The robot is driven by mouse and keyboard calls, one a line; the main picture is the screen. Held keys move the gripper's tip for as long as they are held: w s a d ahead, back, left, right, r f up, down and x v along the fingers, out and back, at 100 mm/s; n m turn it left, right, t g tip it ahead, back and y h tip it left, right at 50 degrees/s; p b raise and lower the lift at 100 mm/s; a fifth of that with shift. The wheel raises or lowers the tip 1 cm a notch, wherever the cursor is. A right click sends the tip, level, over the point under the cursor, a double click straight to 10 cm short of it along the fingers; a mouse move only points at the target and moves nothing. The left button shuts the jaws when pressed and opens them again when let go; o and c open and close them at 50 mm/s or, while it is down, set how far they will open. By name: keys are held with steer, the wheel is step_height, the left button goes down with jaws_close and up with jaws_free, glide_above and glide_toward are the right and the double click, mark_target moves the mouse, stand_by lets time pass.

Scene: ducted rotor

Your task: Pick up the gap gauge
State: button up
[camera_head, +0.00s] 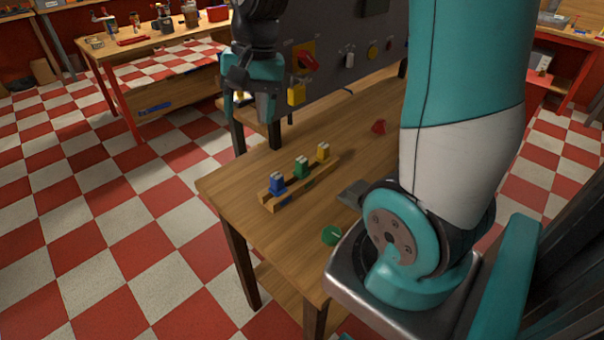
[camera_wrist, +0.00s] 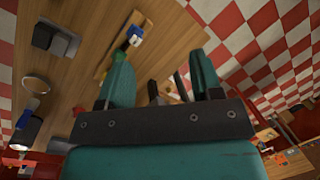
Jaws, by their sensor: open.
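I cannot tell which thing is the gap gauge; none is clearly recognisable as it. My gripper (camera_head: 247,110) hangs open and empty beside the dark upright panel, above and beyond the table's far left end. In the wrist view, my gripper (camera_wrist: 160,62) has its two teal fingers spread apart. A small dark piece (camera_wrist: 153,90) shows between the fingers, too unclear to name. My arm hides part of the table.
The dark panel (camera_head: 335,75) bears a yellow padlock (camera_head: 297,94) and a red switch (camera_head: 306,62).

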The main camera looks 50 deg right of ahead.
mark_target(302, 158)
steer(key=w+d+f+m+b, duration=0.1)
steer(key=d+f+m, duration=0.2)
steer(key=d+m, duration=0.35)
steer(key=d+f+m+b, duration=0.1)
steer(key=d+f+m, duration=0.25)
steer(key=d, duration=0.65)
steer(key=shift+g+h, duration=0.3)
steer(key=shift+h, duration=0.1)
steer(key=f, duration=0.3)
steer(key=f+p, duration=0.1)
steer(key=f, duration=0.3)
steer(key=a+f, duration=0.1)
steer(key=f, duration=0.3)
steer(key=shift+w+f+p, duration=0.1)
steer(key=shift+w+p, duration=0.05)
steer(key=shift+p, duration=0.15)
steer(key=shift+a+f+p, duration=0.15)
steer(key=shift+f+p, duration=0.2)
steer(key=shift+f, duration=1.05)
steer(key=shift+a+f+p, duration=0.15)
steer(key=shift+f+p, duration=0.15)
steer(key=shift+f, duration=1.05)
steer(key=c, duration=0.8)
steer(key=shift+c, duration=0.2)
